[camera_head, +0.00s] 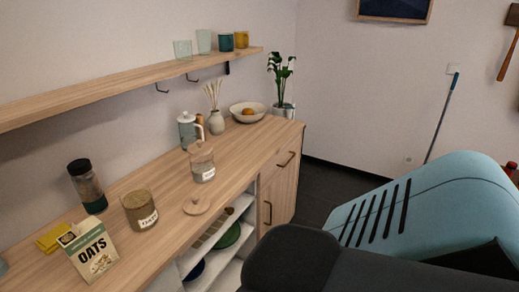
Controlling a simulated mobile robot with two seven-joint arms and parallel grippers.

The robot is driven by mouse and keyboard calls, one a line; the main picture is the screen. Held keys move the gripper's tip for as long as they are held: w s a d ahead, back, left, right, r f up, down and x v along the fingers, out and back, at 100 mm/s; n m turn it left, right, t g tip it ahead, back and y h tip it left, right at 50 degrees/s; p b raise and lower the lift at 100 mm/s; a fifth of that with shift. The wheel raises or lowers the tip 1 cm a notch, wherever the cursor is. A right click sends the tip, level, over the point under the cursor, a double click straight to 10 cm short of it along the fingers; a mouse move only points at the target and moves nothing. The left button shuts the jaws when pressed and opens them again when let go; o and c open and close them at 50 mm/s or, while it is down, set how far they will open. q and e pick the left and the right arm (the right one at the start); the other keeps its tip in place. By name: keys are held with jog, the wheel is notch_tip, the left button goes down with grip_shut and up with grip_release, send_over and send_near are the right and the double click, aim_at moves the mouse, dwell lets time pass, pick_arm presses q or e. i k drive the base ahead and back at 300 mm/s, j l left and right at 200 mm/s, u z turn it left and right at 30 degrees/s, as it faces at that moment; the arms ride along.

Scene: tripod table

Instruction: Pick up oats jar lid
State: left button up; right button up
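A round wooden lid (197,204) with a small knob lies on the wooden counter, near its front edge. To its left stands a glass jar (140,211) with brown contents and a white label, too small to read for sure; no lid shows on it. A second glass jar (202,162) with a wooden lid on top stands behind the loose lid. A carton marked OATS (90,250) stands at the front left. Neither of my grippers is in view; a large part of my own arm fills the lower right.
The counter (245,155) also holds a dark-capped jar (87,187), a yellow item (53,238), a white-blue press (187,130), a reed vase (216,122), a bowl (247,112) and a plant (281,75). A shelf (130,86) hangs above. Bare counter surrounds the loose lid.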

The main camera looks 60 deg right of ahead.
aim_at(197, 205)
jog(key=z, duration=1.25)
jog(key=i+z, duration=0.35)
jog(key=i+j, duration=0.05)
